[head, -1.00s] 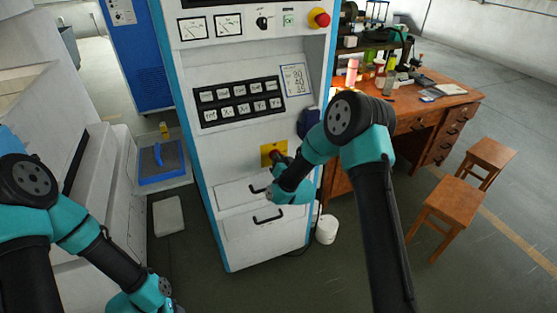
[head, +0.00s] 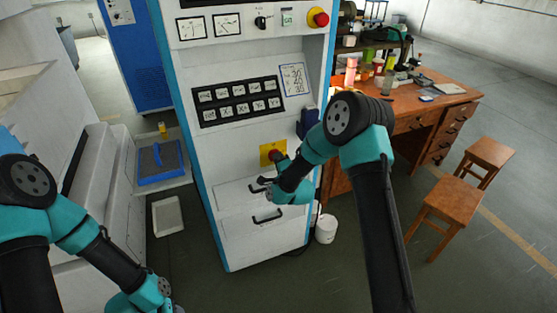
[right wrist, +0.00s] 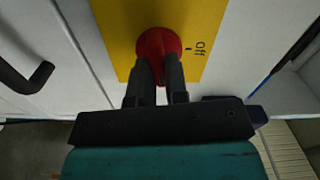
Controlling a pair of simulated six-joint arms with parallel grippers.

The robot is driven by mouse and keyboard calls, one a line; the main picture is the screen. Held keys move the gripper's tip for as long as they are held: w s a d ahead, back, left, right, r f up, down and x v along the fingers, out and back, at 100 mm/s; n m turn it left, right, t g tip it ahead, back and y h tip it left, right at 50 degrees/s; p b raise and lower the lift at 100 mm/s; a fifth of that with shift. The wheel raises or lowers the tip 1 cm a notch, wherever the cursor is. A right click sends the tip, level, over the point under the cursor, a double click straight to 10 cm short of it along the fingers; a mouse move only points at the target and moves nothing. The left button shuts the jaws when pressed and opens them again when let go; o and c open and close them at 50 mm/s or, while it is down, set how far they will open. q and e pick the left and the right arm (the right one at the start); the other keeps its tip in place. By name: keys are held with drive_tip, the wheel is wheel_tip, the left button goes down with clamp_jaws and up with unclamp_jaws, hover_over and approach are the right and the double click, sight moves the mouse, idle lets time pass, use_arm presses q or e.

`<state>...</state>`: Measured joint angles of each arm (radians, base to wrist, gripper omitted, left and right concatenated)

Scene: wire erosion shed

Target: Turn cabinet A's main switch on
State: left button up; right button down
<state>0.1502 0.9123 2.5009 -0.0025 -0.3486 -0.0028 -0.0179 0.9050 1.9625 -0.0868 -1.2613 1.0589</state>
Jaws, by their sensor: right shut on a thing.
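The main switch is a red round knob (right wrist: 158,43) on a yellow plate (right wrist: 125,30) in the right wrist view. The word "Off" and a small tick are printed on the plate right of the knob. My right gripper (right wrist: 160,66) is shut on the knob, one dark finger on each side. In the head view the yellow plate (head: 266,150) sits on the white cabinet (head: 230,155), above the drawers, and my right wrist is in front of it. The knob's pointer cannot be made out. My left arm shows at lower left; its gripper is out of view.
Two drawers with black handles (head: 267,217) are below the plate. A dark blue box (head: 308,122) is on the cabinet's right side. A red emergency button (head: 321,18) is near the top. A wooden desk (head: 440,105) and stools (head: 452,203) stand to the right.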

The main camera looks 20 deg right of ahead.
drive_tip(key=shift+m, duration=1.1)
drive_tip(key=c, duration=1.1)
unclamp_jaws()
drive_tip(key=s, duration=0.5)
drive_tip(key=s+d, duration=0.1)
drive_tip(key=s, duration=0.5)
drive_tip(key=s+d, duration=0.1)
drive_tip(key=s, duration=0.5)
drive_tip(key=shift+s, duration=0.2)
drive_tip(key=shift+a+f, duration=0.1)
